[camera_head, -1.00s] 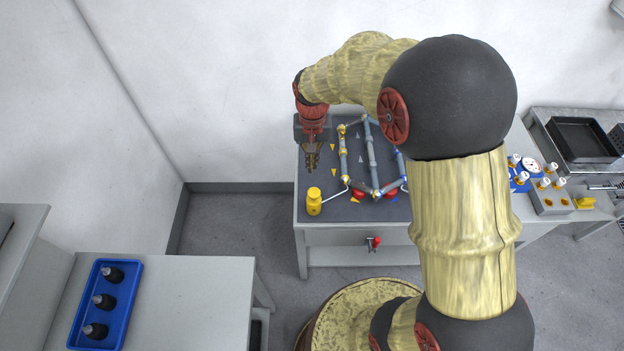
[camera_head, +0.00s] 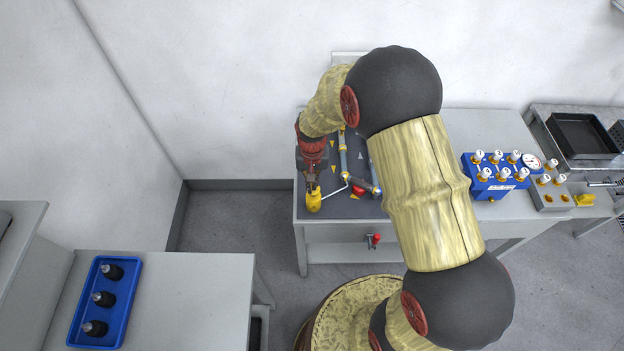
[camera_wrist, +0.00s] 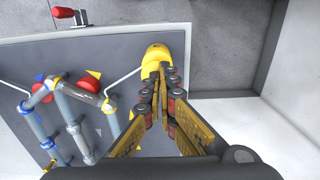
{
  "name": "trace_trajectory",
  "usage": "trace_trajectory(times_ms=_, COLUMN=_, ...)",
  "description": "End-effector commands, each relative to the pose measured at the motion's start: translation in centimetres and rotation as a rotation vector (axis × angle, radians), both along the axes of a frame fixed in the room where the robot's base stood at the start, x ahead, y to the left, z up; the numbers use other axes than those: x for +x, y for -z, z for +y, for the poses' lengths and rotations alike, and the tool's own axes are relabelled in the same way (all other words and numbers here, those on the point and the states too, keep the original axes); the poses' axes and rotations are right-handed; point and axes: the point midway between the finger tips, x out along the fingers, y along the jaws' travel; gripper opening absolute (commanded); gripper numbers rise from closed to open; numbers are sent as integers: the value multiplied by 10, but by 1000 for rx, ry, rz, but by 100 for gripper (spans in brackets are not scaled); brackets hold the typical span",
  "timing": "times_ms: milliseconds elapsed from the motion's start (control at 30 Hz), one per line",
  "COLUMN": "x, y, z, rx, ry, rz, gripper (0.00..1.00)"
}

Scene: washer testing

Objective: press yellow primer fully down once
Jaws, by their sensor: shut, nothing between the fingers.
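The yellow primer (camera_head: 314,202) stands near the front left corner of the dark mat on the workbench. It also shows in the wrist view (camera_wrist: 155,55), at the top centre just beyond my fingertips. My gripper (camera_head: 312,184) is shut and empty, with its fingertips right at the primer in both views. In the wrist view my gripper's fingertips (camera_wrist: 160,72) overlap the primer's near side. I cannot tell whether they touch it. Part of the primer is hidden behind the fingers.
A pipe assembly (camera_head: 343,155) with red valve handles lies right of the primer, joined by a thin bent pipe. A blue manifold (camera_head: 495,190) with white-topped knobs stands farther right. A blue tray (camera_head: 107,333) with several dark bottles sits on the left table. A red-handled valve (camera_head: 374,240) projects from the bench front.

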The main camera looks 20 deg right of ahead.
Motion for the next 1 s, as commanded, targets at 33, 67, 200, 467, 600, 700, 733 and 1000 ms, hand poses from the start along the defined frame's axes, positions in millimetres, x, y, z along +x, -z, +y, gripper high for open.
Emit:
trace_trajectory(times_ms=33, x=0, y=0, z=0, rx=0, ry=0, rz=0, gripper=0)
trace_trajectory(times_ms=67, x=0, y=0, z=0, rx=0, ry=0, rz=0, gripper=0)
trace_trajectory(times_ms=200, x=0, y=0, z=0, rx=0, ry=0, rz=0, gripper=0)
trace_trajectory(times_ms=467, x=-1, y=17, z=0, rx=0, ry=0, rz=2, gripper=0)
trace_trajectory(times_ms=600, x=0, y=30, z=0, rx=0, ry=0, rz=2, gripper=0)
trace_trajectory(times_ms=700, x=0, y=29, z=0, rx=0, ry=0, rz=1, gripper=0)
trace_trajectory(times_ms=733, x=0, y=29, z=0, rx=0, ry=0, rz=1, gripper=0)
trace_trajectory(times_ms=1000, x=0, y=25, z=0, rx=0, ry=0, rz=2, gripper=0)
